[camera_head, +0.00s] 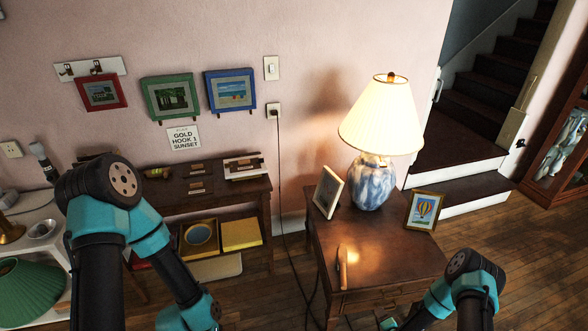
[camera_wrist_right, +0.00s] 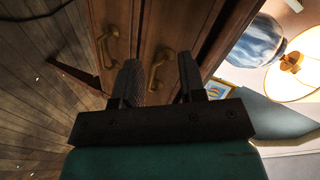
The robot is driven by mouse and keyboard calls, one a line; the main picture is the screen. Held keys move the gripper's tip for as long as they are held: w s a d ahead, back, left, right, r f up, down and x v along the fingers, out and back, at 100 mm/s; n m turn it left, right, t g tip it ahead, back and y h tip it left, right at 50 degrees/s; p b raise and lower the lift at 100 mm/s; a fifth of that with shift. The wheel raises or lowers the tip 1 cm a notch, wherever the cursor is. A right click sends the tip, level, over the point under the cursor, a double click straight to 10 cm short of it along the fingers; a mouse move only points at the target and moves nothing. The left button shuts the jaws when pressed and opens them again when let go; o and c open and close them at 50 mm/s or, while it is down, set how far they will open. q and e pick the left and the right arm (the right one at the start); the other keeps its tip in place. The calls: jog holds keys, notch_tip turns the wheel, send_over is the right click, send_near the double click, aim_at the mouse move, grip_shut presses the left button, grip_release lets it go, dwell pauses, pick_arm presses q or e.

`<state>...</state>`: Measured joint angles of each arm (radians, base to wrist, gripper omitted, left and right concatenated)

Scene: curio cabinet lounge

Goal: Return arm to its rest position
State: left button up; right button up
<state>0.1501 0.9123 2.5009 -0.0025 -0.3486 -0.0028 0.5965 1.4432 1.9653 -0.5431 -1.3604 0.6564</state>
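My right gripper (camera_wrist_right: 160,84) shows in the right wrist view with its two dark fingers apart and nothing between them. Behind the fingers are the brass drawer handles (camera_wrist_right: 157,68) of the wooden side table. In the head view my right arm comes in at the bottom right, in front of the side table (camera_head: 385,242), and its gripper end is mostly cut off by the bottom edge. My left arm stands bent at the left, in front of the console table. Its forearm runs down to the bottom edge, and the left gripper is out of view.
The side table carries a lit lamp (camera_head: 370,184), a white-edged frame (camera_head: 328,192), a balloon picture (camera_head: 424,210) and a thin wooden-handled item (camera_head: 342,268). The console table (camera_head: 225,202) holds small items. A green lampshade (camera_head: 28,290) is at far left. Stairs rise at right.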

jog(key=s+a+r+n+g+y, duration=0.1)
jog(key=s+a+r+n+g, duration=0.4)
jog(key=s+r, duration=0.3)
jog(key=s+a+r+n+g, duration=0.5)
jog(key=s+a+r+g, duration=0.2)
jog(key=r, duration=0.4)
jog(key=shift+s+r+y, duration=0.3)
jog(key=shift+s+y, duration=0.1)
jog(key=shift+s, duration=0.2)
